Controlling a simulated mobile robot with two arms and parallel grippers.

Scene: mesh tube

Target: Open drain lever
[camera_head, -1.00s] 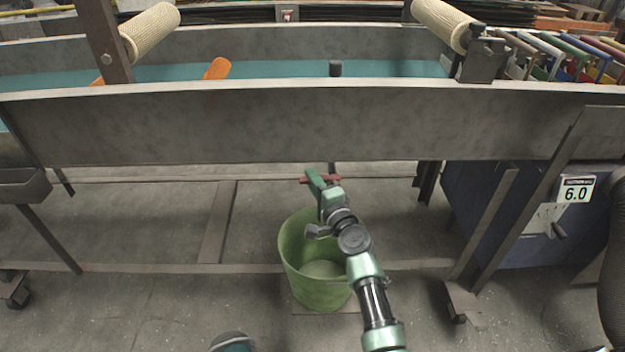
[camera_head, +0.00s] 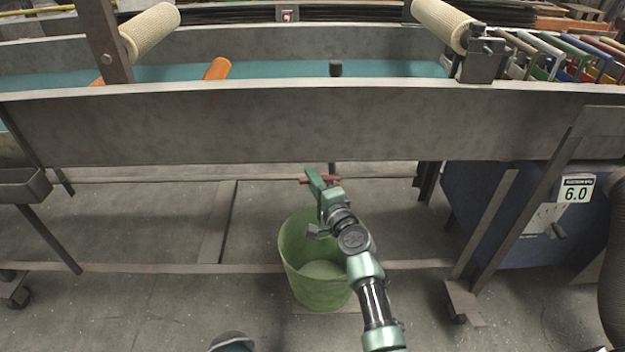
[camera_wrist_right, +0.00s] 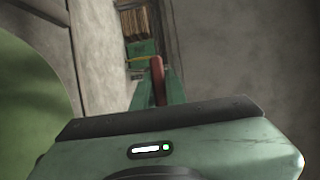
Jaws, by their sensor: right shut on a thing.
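The red drain lever (camera_head: 330,180) sits below the underside of the long grey trough (camera_head: 300,125), under a thin vertical pipe, and lies roughly crosswise in the head view. My right gripper (camera_head: 316,182) is at the lever, its green fingers shut on it. In the right wrist view the red lever (camera_wrist_right: 157,80) stands between the green fingers, seen end-on. A green bucket (camera_head: 300,255) stands on the floor below the lever, partly hidden by my right arm. My left gripper is not clearly in view; only a small rounded green part shows at the bottom edge.
Rollers (camera_head: 440,22) sit above. A blue cabinet marked 6.0 (camera_head: 576,190) stands at right. A frame rail (camera_head: 150,268) runs low behind the bucket.

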